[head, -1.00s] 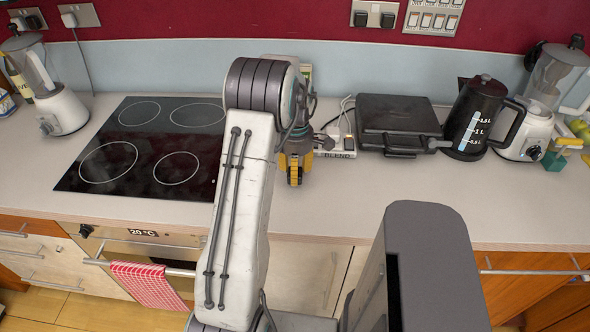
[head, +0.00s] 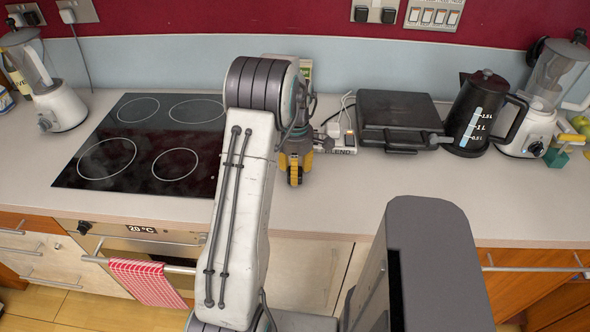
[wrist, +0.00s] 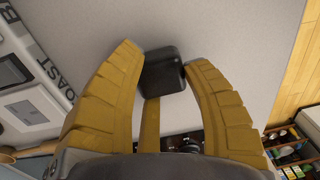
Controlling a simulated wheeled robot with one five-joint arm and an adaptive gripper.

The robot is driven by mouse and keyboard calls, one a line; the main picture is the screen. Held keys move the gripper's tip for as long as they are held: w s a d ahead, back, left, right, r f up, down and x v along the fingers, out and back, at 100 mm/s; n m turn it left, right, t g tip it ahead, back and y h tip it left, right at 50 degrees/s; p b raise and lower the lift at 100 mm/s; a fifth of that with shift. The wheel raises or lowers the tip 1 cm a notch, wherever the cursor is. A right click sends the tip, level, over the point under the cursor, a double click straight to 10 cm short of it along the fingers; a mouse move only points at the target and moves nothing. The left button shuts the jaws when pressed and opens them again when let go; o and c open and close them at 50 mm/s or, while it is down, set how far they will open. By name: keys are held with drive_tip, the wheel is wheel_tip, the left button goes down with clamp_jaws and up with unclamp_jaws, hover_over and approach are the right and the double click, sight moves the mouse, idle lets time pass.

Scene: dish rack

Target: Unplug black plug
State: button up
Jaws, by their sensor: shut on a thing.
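The black plug (wrist: 164,74) shows in the wrist view as a small dark block between the yellow fingers of my gripper (wrist: 160,62). My gripper is shut on it. A pale surface lies behind the plug, and no socket shows around it there. In the head view my gripper (head: 296,166) is over the counter, just left of a white power strip (head: 342,151) marked "BLEND". The held plug is hidden there by the gripper and arm. A white plug and cables show at the strip.
A closed black grill (head: 398,115) and a black kettle (head: 478,125) stand right of the strip. A black hob (head: 145,145) lies to the left. Blenders stand at both ends. The counter front (head: 370,195) is clear. Wall sockets (head: 375,12) hold other black plugs.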

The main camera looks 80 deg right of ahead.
drive_tip(key=shift+f, duration=0.25)
idle(0.4)
drive_tip(key=o, duration=1.2)
drive_tip(key=shift+r, duration=0.1)
wheel_tip(320, 180, up, 12)
drive_tip(key=shift+d, duration=0.25)
clamp_jaws()
idle(0.7)
idle(1.0)
idle(0.4)
